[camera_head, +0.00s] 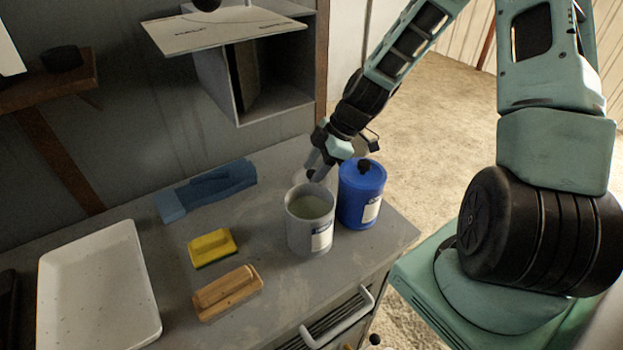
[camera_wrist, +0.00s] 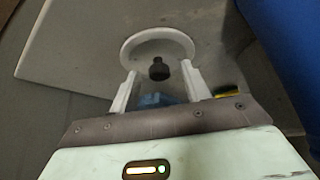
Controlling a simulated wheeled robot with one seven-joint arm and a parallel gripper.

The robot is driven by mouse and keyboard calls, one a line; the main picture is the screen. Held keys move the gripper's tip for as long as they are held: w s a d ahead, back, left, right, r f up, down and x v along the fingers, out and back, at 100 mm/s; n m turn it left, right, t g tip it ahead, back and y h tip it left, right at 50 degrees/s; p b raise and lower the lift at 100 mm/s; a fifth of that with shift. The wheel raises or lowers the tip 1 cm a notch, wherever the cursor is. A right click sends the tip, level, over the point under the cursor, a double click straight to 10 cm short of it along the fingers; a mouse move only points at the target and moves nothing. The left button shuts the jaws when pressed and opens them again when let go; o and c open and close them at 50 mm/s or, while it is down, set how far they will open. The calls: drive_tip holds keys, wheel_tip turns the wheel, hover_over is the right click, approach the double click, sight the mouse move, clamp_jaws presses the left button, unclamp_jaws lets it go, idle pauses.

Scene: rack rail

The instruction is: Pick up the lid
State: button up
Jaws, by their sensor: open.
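The lid (camera_wrist: 158,37) is a pale round disc with a raised rim and a black knob (camera_wrist: 159,69). In the wrist view it is just beyond my fingertips, with the knob in the gap between them. In the head view it is mostly hidden behind the grey canister and my gripper. My gripper (camera_head: 317,172) is open and points down, just behind the grey canister (camera_head: 310,232). That canister is upright and uncovered, with pale contents. I cannot tell whether a finger touches the knob.
A blue canister (camera_head: 360,205) with its own black-knobbed lid stands close right of the grey one. A blue tool (camera_head: 207,190), a yellow sponge (camera_head: 212,247), a wooden brush (camera_head: 228,292) and a white tray (camera_head: 98,290) are to the left. An open wall box (camera_head: 245,85) is above.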

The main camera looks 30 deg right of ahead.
clamp_jaws()
drive_tip(key=shift+r, duration=0.1)
